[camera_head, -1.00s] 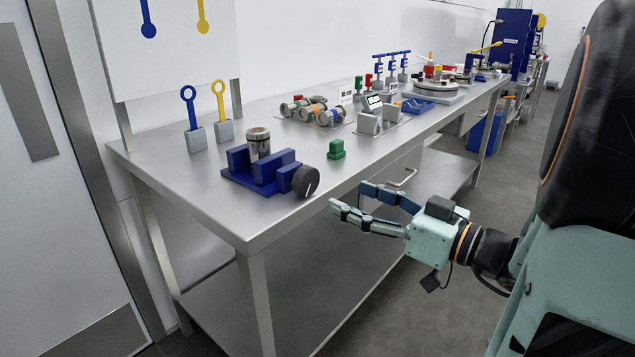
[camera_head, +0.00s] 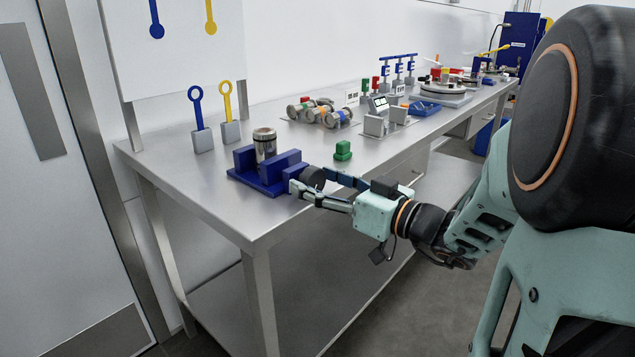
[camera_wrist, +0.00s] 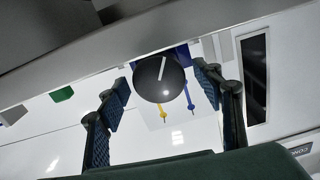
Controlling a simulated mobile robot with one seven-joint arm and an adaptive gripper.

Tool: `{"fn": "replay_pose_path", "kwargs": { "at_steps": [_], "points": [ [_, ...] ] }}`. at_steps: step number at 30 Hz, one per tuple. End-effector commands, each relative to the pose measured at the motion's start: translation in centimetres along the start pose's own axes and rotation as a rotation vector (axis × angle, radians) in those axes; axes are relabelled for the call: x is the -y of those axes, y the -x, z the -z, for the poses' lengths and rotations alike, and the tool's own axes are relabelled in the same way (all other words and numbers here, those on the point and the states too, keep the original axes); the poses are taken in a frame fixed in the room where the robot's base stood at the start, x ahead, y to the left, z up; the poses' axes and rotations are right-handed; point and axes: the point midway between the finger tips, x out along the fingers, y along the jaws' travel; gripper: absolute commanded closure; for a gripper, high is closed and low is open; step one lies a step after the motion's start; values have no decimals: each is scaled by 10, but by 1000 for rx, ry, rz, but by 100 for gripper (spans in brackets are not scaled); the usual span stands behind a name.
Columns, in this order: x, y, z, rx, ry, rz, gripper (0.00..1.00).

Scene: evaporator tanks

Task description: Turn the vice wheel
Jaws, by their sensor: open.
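The blue vice (camera_head: 262,181) stands near the front left of the steel bench and holds an upright metal cylinder (camera_head: 265,143). Its round black wheel (camera_head: 314,175) faces the bench's front edge. In the head view my gripper (camera_head: 309,182) is at the wheel, fingers pointing at the vice, and partly covers it. In the wrist view the wheel (camera_wrist: 159,80), with a white line mark, shows between my two spread fingers (camera_wrist: 162,88). The fingers are open. I cannot tell whether either one touches the wheel.
A small green block (camera_head: 343,151) sits right of the vice. A blue ring-topped tool (camera_head: 197,107) and a yellow one (camera_head: 226,101) stand in grey blocks behind it. Several fittings (camera_head: 320,112) lie farther along the bench (camera_head: 190,178). Its front edge runs below my gripper.

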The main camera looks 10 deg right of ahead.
Motion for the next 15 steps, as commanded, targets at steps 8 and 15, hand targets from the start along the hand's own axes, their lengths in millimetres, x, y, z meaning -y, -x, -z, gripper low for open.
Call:
{"fn": "replay_pose_path", "kwargs": {
  "at_steps": [8,15],
  "points": [
    [0,0,0,0,0,0,67],
    [0,0,-1,0,-4,0,82]
  ]
}}
